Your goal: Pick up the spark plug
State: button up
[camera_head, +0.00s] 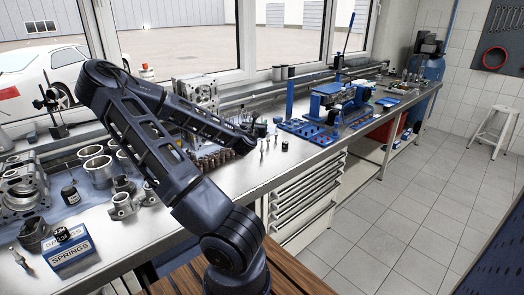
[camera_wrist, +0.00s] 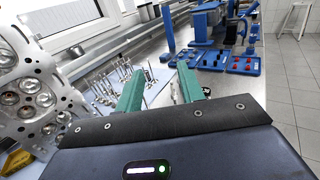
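My gripper (camera_wrist: 160,70) is open in the wrist view, with its two green fingers apart over the bench and nothing clearly held between them. In the head view my arm reaches over the bench and hides most of the gripper. Small upright metal pieces (camera_head: 275,140) stand on the bench just right of the arm's end; one may be the spark plug, but they are too small to tell. In the wrist view a small slim piece (camera_wrist: 175,93) stands close to the right finger, partly hidden.
Several valves (camera_wrist: 108,85) stand left of the gripper. A large metal cylinder head (camera_wrist: 35,95) is close on the left. A springs box (camera_head: 70,253) sits front left. Bare bench lies along the front edge.

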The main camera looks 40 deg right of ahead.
send_near(262, 143)
jog(key=x, duration=0.5)
jog(key=shift+r, duration=0.1)
jog(key=shift+w+d+f, duration=0.1)
jog(key=shift+d+f, duration=0.05)
jog(key=shift+f, duration=0.1)
jog(key=shift+x, duration=3.6)
grip_shut()
